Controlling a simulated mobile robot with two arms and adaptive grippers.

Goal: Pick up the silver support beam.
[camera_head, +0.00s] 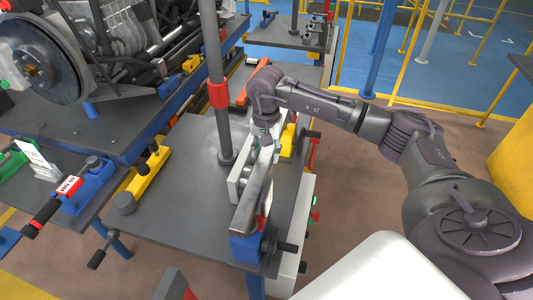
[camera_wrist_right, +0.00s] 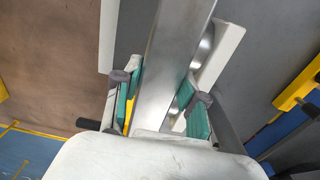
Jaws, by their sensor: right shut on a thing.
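The silver support beam (camera_head: 253,198) lies lengthwise on a fixture on the grey table, its near end by a blue block with a red part. It also shows in the right wrist view (camera_wrist_right: 176,55) as a long metal bar running up between the green-padded fingers. My right gripper (camera_wrist_right: 160,102) is shut on the beam, one finger on each side. In the head view my right gripper (camera_head: 266,138) is over the beam's far part, partly hidden by its own wrist. I cannot tell whether the beam is lifted off its supports. My left gripper is not in view.
The grey table (camera_head: 180,210) has a grey post (camera_head: 213,80) with a red collar close left of the beam. A yellow clamp (camera_head: 148,175) sits further left. A large machine assembly (camera_head: 130,40) fills the upper left. Brown floor is open at the right.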

